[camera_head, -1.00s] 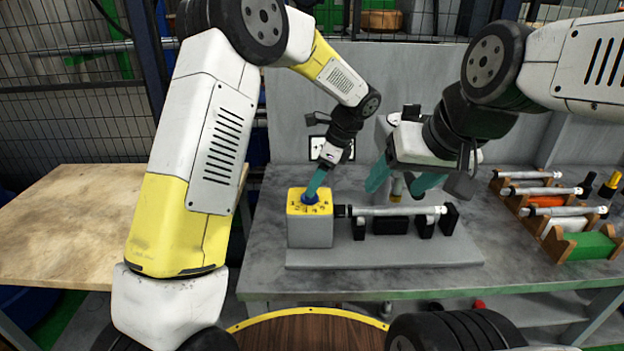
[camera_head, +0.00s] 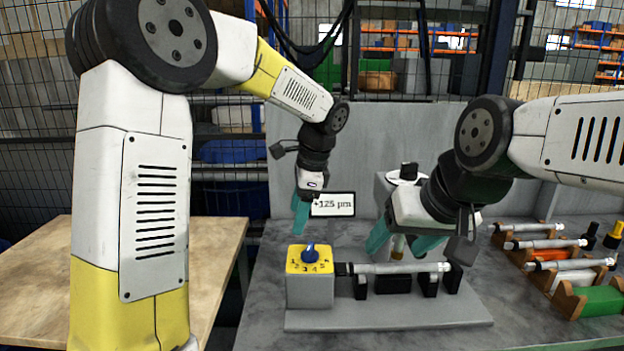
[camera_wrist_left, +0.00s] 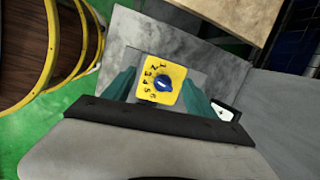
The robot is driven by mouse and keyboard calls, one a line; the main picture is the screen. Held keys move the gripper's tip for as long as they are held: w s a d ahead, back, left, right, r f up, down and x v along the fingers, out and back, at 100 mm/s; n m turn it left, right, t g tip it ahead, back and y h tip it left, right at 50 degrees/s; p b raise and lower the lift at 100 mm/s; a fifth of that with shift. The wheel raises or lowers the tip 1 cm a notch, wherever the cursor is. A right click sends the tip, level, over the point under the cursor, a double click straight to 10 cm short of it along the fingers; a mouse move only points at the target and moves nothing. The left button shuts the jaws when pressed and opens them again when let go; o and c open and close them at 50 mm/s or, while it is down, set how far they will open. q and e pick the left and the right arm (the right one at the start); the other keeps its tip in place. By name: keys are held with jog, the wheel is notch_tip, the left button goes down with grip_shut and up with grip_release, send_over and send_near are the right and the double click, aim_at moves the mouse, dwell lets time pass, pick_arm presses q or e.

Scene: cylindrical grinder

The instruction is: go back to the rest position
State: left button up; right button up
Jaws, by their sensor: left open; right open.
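My left gripper (camera_head: 301,213) is above the grinder's yellow-topped dial box (camera_head: 310,288), apart from it. Its teal fingers look nearly in line in the head view; in the left wrist view (camera_wrist_left: 164,88) they stand apart, on either side of the box's blue knob (camera_wrist_left: 163,83), with nothing between them. The blue knob also shows in the head view (camera_head: 310,250). My right gripper (camera_head: 402,240) is open over the grinder, its teal fingers apart, just behind and above a metal shaft (camera_head: 400,268) lying across black supports. I cannot tell whether they touch anything.
A display (camera_head: 333,204) reads about +125 µm. Wooden racks (camera_head: 565,298) with several shafts stand at the right, one on a green block. A wooden table (camera_head: 215,262) is at the left. A grey panel (camera_head: 370,140) stands behind the grinder.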

pick_arm(q)
jog(key=s+a+r+n+t+h, duration=0.2)
jog(key=s+a+n, duration=0.3)
jog(key=s+n, duration=0.3)
jog(key=s+a+r+n+t+h, duration=0.2)
jog(key=s+a+n, duration=0.4)
jog(key=s, duration=0.7)
jog(key=shift+a+r+n+t+h, duration=0.25)
jog(key=shift+r+n+t+h, duration=0.15)
jog(key=shift+r+n, duration=0.55)
